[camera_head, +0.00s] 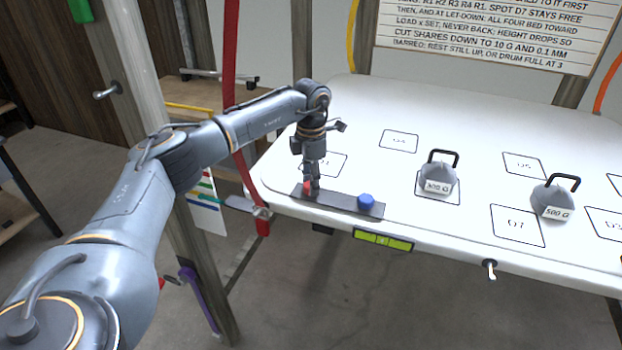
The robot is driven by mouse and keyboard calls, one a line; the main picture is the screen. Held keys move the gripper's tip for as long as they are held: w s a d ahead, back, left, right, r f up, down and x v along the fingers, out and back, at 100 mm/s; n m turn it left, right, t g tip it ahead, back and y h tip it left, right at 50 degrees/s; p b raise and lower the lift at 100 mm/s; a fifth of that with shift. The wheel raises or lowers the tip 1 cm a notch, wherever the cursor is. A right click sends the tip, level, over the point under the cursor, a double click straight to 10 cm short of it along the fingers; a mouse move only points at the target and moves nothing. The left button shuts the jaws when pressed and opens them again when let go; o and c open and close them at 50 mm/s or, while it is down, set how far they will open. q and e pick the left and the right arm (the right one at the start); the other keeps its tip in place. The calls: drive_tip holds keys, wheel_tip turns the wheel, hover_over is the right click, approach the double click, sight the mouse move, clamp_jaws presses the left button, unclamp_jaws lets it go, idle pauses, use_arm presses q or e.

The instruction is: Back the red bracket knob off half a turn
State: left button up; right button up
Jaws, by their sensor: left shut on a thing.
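The red bracket knob (308,188) sits on the left part of a dark bracket plate (338,203) at the near left edge of the white board. My left gripper (312,186) points down over the red knob and is shut on it, hiding much of it. A blue knob (366,201) stands on the right part of the same plate, apart from the gripper. My right gripper is not in view.
A grey weight marked 300 G (438,178) and one marked 500 G (554,202) stand on the white board (370,135). A green level (383,240) is on its front edge. A red strap (231,60) and wooden post (190,235) stand left, close to my left arm.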

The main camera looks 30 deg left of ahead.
use_arm(q)
drive_tip(key=n, duration=0.6)
drive_tip(key=shift+f+p, duration=0.1)
drive_tip(key=shift+p, duration=0.3)
drive_tip(key=n, duration=0.5)
drive_tip(key=shift+s+d+n+p, duration=0.1)
drive_tip(key=shift+n+p, duration=0.3)
drive_tip(key=n+p, duration=0.1)
drive_tip(key=n, duration=0.5)
drive_tip(key=n+p, duration=0.1)
drive_tip(key=n, duration=0.5)
drive_tip(key=shift+f, duration=0.15)
drive_tip(key=o, duration=1.2)
drive_tip(key=shift+r, duration=0.4)
wheel_tip(320, 180, up, 11)
drive_tip(key=shift+r, duration=0.2)
